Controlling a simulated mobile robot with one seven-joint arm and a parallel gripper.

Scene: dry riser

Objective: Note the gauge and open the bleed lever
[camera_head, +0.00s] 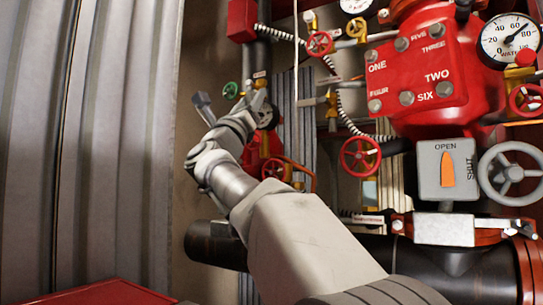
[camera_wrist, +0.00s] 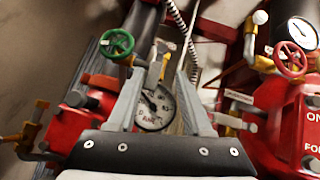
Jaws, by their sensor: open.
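My gripper (camera_wrist: 160,76) is open in the wrist view. A small round gauge (camera_wrist: 154,107) with a white face and dark needle shows between its fingers, partly covered by them. Its exact reading is too blurred to tell. A yellow lever-like part (camera_wrist: 163,66) stands just above the gauge, near the fingertips. I cannot tell for sure whether it is the bleed lever, or whether a finger touches it. In the head view my gripper (camera_head: 257,101) is at the riser pipe, in front of the gauge (camera_head: 267,116), whose dial is partly hidden.
A green handwheel (camera_wrist: 117,42) sits left of the fingers, and a red handwheel (camera_wrist: 290,60) to the right. A red numbered valve body (camera_head: 425,75), an OPEN/SHUT indicator (camera_head: 447,170) and a grey handwheel (camera_head: 511,174) crowd the right. A corrugated panel (camera_head: 85,140) stands left.

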